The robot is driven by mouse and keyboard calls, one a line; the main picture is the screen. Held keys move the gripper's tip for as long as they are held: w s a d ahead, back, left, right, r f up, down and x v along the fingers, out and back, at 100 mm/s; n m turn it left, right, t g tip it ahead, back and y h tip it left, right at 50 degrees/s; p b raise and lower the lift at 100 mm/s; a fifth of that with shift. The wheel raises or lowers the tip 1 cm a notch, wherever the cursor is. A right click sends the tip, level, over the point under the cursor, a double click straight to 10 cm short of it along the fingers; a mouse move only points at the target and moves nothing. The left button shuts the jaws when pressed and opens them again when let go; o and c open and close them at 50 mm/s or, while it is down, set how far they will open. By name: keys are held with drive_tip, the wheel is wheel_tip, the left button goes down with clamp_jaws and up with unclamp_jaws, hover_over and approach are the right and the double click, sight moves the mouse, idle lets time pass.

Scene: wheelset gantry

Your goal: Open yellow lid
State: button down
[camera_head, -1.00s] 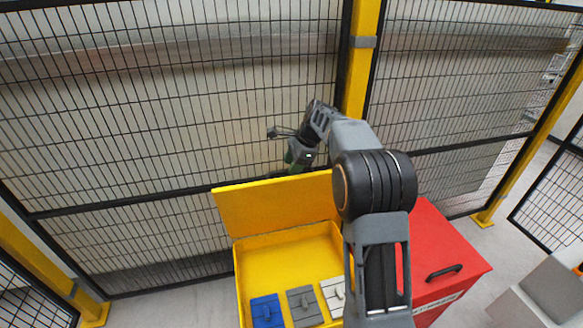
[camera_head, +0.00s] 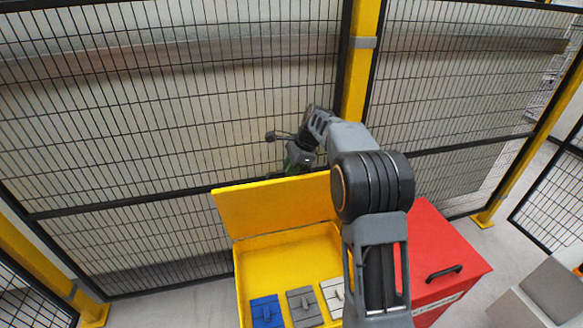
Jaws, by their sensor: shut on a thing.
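The yellow lid (camera_head: 268,203) stands raised at the back edge of the yellow box (camera_head: 240,270), tilted back a little, and the box is open below it. My gripper (camera_head: 290,170) is at the lid's top edge, on its far side. Its fingertips are hidden behind the lid, so the exact place of the grip on the lid does not show. Inside the box lie a blue piece (camera_head: 267,311), a grey piece (camera_head: 304,307) and a white piece (camera_head: 333,297), each with a raised handle.
A red box (camera_head: 440,240) with a black handle (camera_head: 444,272) stands right of the yellow box, partly behind my arm. Mesh fence panels (camera_head: 150,120) with a yellow post (camera_head: 361,70) rise close behind. Grey blocks (camera_head: 553,287) stand at the lower right.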

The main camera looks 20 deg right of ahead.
drive_tip(key=shift+w+r+p, duration=0.35)
drive_tip(key=shift+r+p, duration=0.1)
drive_tip(key=shift+p, duration=0.5)
drive_tip(key=w+g+p, duration=0.1)
drive_tip(key=w+p, duration=0.8)
drive_tip(key=p, duration=0.5)
drive_tip(key=shift+r, duration=0.1)
drive_tip(key=c, duration=1.1)
unclamp_jaws()
drive_tip(key=v, duration=1.2)
